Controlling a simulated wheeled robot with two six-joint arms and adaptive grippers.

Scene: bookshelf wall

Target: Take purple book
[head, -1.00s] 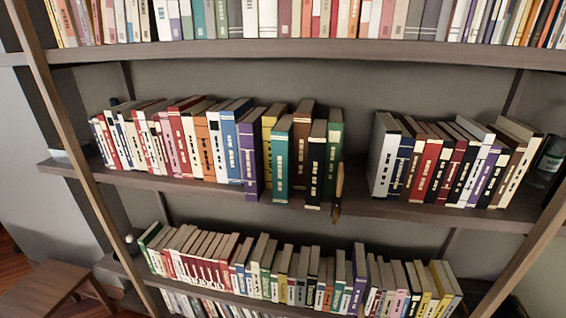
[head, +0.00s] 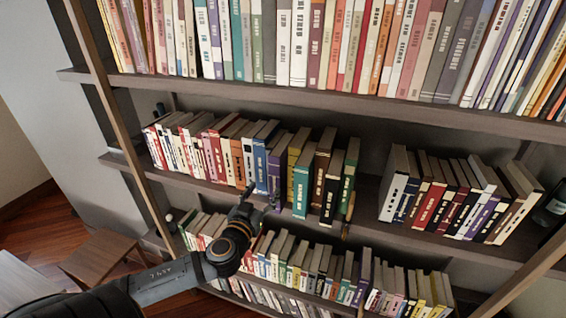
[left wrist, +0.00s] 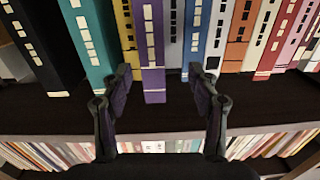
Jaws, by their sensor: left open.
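My left gripper (head: 262,198) is in front of the shelf edge just below this book. In the left wrist view, my left gripper (left wrist: 160,88) is open, one finger on each side of the book's line. Nothing is between the fingertips that I can see gripped. My right gripper is not in view.
A teal book (head: 302,188) and a yellow book (head: 292,157) stand right of the purple one, a blue book (head: 260,165) left of it. Full rows of books fill the shelves above and below. A wooden stool (head: 105,255) stands at lower left.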

